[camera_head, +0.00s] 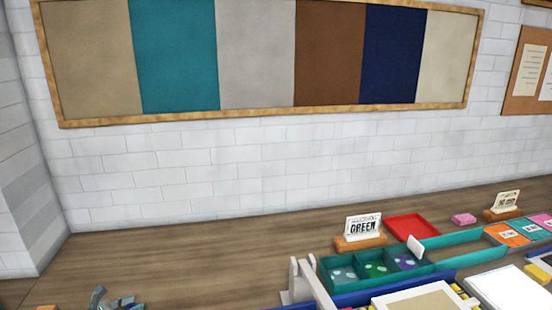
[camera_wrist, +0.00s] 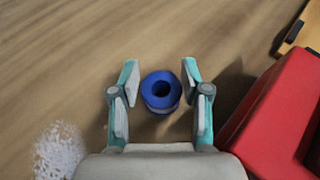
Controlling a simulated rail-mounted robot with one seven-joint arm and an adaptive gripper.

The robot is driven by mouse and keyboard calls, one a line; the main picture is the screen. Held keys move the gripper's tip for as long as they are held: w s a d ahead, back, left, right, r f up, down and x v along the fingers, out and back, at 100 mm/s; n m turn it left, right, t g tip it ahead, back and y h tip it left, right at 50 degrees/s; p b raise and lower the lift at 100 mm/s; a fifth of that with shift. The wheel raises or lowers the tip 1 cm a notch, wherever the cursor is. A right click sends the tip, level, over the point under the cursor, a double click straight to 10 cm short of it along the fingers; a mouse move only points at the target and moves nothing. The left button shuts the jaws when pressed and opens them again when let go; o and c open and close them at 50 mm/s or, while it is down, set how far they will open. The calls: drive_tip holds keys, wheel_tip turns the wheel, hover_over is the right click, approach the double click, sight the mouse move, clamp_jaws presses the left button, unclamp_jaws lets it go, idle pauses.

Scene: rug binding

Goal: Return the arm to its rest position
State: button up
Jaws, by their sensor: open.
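My gripper (camera_wrist: 160,100) is open in the wrist view, with teal and grey fingers spread to either side. A blue ring-shaped or spool-like object (camera_wrist: 161,104) with a dark hole stands on the wooden surface between the fingers in the picture. There are visible gaps between it and both fingers, and I cannot tell its height relative to them. In the head view, a small grey-blue and teal shape (camera_head: 112,300) at the lower left edge looks like part of my gripper, mostly cut off.
A red block-like object (camera_wrist: 275,120) lies close on the right in the wrist view, and white powder (camera_wrist: 58,150) on the left. The head view shows teal compartments (camera_head: 345,292), a GREEN card (camera_head: 363,226) and a red tray (camera_head: 412,226). The left bench (camera_head: 180,265) is mostly clear.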

drive_tip(key=shift+s+d+r+b, duration=0.1)
drive_tip(key=shift+d+r+b, duration=0.1)
drive_tip(key=shift+r, duration=0.4)
drive_tip(key=shift+s+d+r+b, duration=0.1)
drive_tip(key=shift+d+r+b, duration=0.05)
drive_tip(key=shift+r, duration=0.4)
drive_tip(key=shift+s+d+r+b, duration=0.1)
drive_tip(key=shift+d+r+b, duration=0.1)
drive_tip(key=shift+r, duration=0.4)
